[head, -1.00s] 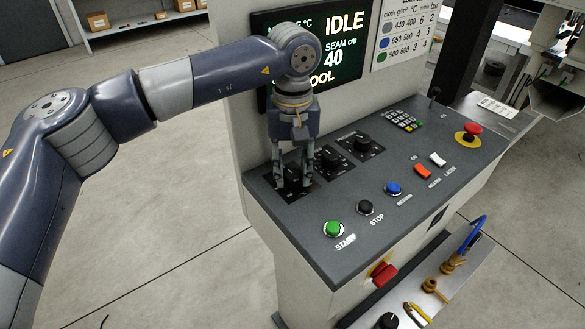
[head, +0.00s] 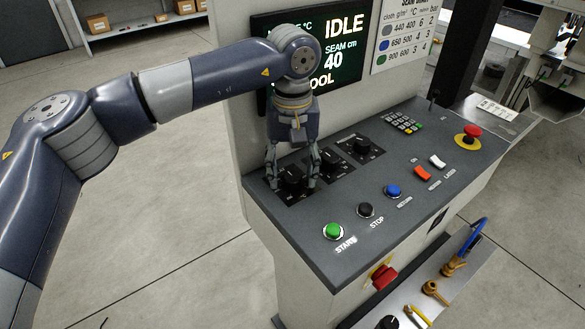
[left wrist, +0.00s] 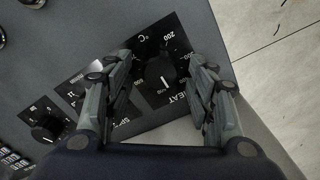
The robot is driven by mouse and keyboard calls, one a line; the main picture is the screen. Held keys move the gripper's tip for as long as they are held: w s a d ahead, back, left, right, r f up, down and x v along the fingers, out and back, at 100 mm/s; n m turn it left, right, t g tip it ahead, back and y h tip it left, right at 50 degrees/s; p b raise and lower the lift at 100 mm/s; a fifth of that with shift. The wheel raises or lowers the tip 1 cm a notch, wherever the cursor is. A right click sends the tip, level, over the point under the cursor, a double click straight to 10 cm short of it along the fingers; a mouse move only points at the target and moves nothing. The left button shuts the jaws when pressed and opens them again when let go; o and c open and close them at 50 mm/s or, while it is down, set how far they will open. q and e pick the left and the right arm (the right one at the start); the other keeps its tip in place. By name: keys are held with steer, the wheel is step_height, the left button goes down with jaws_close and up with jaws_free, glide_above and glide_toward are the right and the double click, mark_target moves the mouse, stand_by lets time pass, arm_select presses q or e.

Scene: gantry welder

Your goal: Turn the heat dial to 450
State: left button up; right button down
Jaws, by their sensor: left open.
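The heat dial (head: 292,180) is a black knob on a black plate at the near-left corner of the sloped console. It also shows in the left wrist view (left wrist: 160,72), with "HEAT" and a scale printed around it. Its white pointer line points towards the bottom of that view; the number beside it is too small to read surely. My left gripper (head: 293,185) is open, pointing down, with a finger on each side of the dial. In the left wrist view its fingers (left wrist: 161,64) stand apart from the knob, with gaps showing. My right gripper is not in view.
Two more black dials (head: 333,160) sit beside the heat dial. Green (head: 333,230), black and blue buttons, rocker switches, a keypad and a red emergency stop (head: 473,131) share the console (head: 430,205). A display (head: 345,50) reading IDLE stands behind, partly hidden by my arm.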

mark_target(292, 175)
arm_select(q)
step_height(292, 175, up, 12)
stand_by(0.5)
